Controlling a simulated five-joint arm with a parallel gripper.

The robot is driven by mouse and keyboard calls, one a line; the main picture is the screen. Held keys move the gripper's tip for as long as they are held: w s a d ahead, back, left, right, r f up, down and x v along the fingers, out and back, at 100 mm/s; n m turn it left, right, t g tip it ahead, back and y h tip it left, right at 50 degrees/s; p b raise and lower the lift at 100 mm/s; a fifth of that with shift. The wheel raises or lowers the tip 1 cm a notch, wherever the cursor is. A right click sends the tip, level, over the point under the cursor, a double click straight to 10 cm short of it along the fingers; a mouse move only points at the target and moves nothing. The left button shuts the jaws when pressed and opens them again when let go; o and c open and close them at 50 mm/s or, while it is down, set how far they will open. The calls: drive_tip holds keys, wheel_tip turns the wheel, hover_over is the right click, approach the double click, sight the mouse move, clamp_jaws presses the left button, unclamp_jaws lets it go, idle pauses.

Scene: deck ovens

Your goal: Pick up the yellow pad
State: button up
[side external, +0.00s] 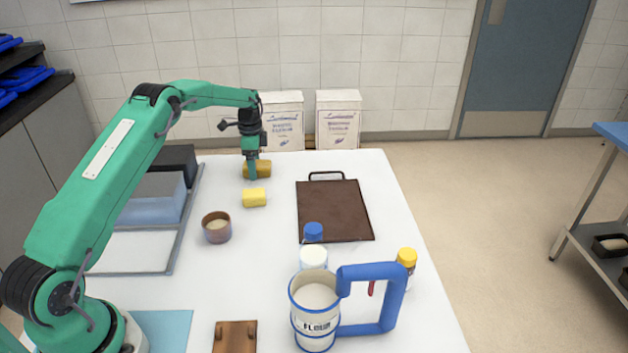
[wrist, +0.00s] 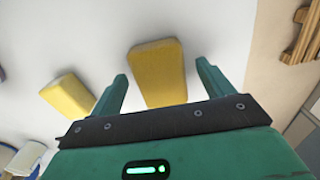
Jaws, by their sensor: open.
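Two yellowish blocks lie on the white table. The bright yellow pad (side external: 255,198) is nearer the side camera; in the wrist view it (wrist: 68,96) lies to the left, outside my fingers. A darker, mustard-yellow block (side external: 264,168) lies just behind it; in the wrist view this block (wrist: 158,72) shows in the gap between my fingers. My gripper (side external: 253,174) points down at the mustard block and partly hides it in the side view. In the wrist view my gripper (wrist: 162,74) is open, with nothing held. I cannot tell whether the fingers touch the block.
A small brown cup (side external: 217,230) stands in front of the pads, and a dark brown board (side external: 334,213) lies to the right. Two white bags (side external: 338,120) stand behind. A flour mug (side external: 314,322) and bottles (side external: 313,255) stand nearer. The table between pads and board is clear.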

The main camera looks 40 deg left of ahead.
drive_tip(key=shift+f, duration=0.4)
drive_tip(key=c, duration=1.1)
drive_tip(key=shift+o, duration=0.2)
drive_tip(key=shift+r, duration=0.15)
drive_tip(key=shift+r, duration=0.5)
wheel_tip(320, 180, up, 3)
drive_tip(key=shift+r, duration=0.1)
drive_tip(key=s+d+r, duration=0.2)
drive_tip(key=d+r, duration=0.4)
drive_tip(key=d, duration=0.5)
drive_tip(key=shift+d+r, duration=0.25)
drive_tip(key=shift+w, duration=0.1)
